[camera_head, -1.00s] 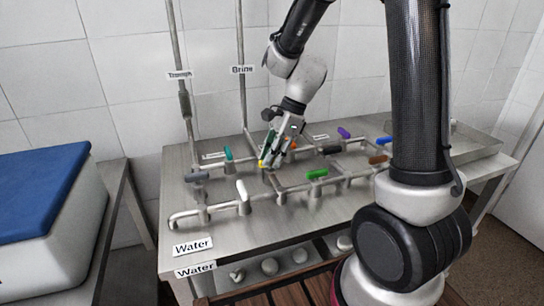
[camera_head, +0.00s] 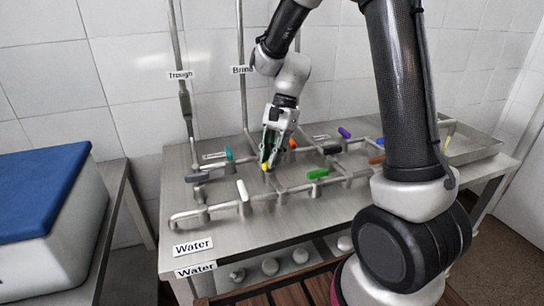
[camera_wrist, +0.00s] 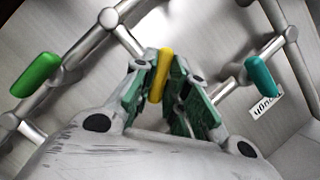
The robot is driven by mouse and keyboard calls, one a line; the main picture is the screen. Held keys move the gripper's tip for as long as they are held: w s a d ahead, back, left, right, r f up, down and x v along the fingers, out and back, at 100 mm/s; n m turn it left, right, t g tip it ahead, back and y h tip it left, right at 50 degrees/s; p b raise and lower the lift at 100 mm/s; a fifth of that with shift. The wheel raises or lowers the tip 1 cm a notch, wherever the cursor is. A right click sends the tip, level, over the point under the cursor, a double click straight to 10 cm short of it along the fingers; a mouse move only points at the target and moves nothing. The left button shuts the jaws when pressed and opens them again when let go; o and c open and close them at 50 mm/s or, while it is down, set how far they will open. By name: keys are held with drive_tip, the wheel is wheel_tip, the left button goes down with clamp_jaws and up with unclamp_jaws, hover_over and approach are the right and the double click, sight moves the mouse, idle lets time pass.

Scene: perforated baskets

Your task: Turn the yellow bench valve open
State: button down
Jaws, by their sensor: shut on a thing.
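The yellow valve handle (camera_wrist: 161,75) stands between the green-padded fingers of my gripper (camera_wrist: 160,90) in the wrist view. My gripper is shut on it. In the head view only a small yellow part of the handle (camera_head: 265,167) shows under my gripper (camera_head: 268,160), which comes down from above onto the bench pipework. In the wrist view the handle runs nearly up and down the picture. The valve body under it is mostly hidden by the fingers.
A teal handle (camera_head: 229,153), a white handle (camera_head: 242,190), a green handle (camera_head: 317,173) and an orange one (camera_head: 292,143) stand close around my gripper. Pipes cross the metal bench (camera_head: 330,222).

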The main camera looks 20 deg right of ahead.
drive_tip(key=n+h, duration=0.1)
drive_tip(key=n, duration=0.1)
drive_tip(key=n+g, duration=0.1)
drive_tip(key=n, duration=0.2)
drive_tip(key=shift+w+a+n+h, duration=0.1)
drive_tip(key=shift+w+n+h, duration=0.05)
drive_tip(key=shift+n+h, duration=0.2)
drive_tip(key=n+h, duration=0.1)
drive_tip(key=n, duration=0.1)
drive_tip(key=n+h, duration=0.1)
drive_tip(key=n, duration=0.2)
drive_tip(key=shift+a+g, duration=0.15)
drive_tip(key=shift+g, duration=0.25)
drive_tip(key=shift+n, duration=0.35)
drive_tip(key=c, duration=1.4)
unclamp_jaws()
drive_tip(key=v, duration=1.2)
drive_tip(key=shift+a, duration=0.1)
drive_tip(key=shift+w, duration=0.1)
